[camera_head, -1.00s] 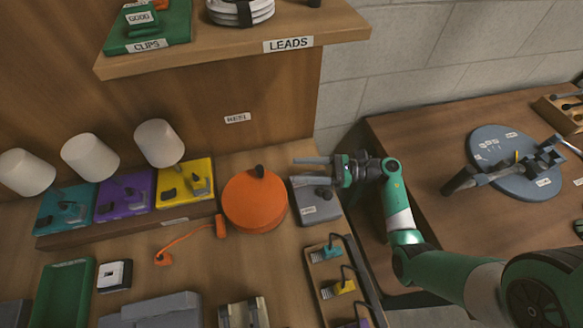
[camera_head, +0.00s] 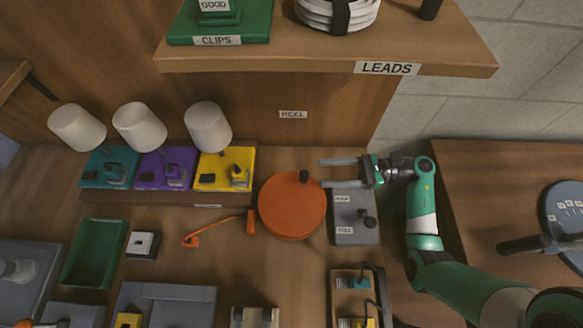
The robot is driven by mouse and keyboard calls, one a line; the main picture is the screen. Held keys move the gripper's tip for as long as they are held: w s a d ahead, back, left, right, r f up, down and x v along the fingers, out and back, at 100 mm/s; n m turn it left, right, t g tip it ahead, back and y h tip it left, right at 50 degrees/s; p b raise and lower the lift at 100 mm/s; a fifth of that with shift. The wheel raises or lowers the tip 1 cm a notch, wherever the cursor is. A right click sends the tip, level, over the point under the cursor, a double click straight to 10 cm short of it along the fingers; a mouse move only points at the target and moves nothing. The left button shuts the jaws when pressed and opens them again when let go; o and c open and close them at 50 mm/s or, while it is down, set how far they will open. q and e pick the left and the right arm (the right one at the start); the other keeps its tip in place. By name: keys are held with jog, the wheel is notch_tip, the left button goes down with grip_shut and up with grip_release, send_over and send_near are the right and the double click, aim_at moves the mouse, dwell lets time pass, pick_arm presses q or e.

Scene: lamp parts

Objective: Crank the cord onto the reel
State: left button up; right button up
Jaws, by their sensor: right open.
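The orange reel (camera_head: 290,208) is a round drum on the bench. A dark crank knob (camera_head: 304,176) stands on its top near the far edge. An orange cord (camera_head: 220,225) runs left from an orange block (camera_head: 251,222) at the reel's side to a small orange end piece (camera_head: 192,240) on the bench. My right gripper (camera_head: 324,173) comes in from the right. Its two fingers are apart and point left, with the tips just right of the knob and nothing between them. My left gripper is not in view.
Teal, purple and yellow (camera_head: 212,181) lamp bases stand on a ledge at left. A shelf labelled LEADS (camera_head: 330,58) overhangs the back.

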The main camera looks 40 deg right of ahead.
aim_at(292, 181)
jog(key=x, duration=0.9)
jog(key=shift+w+a, duration=0.2)
grip_shut()
dwell(0.9)
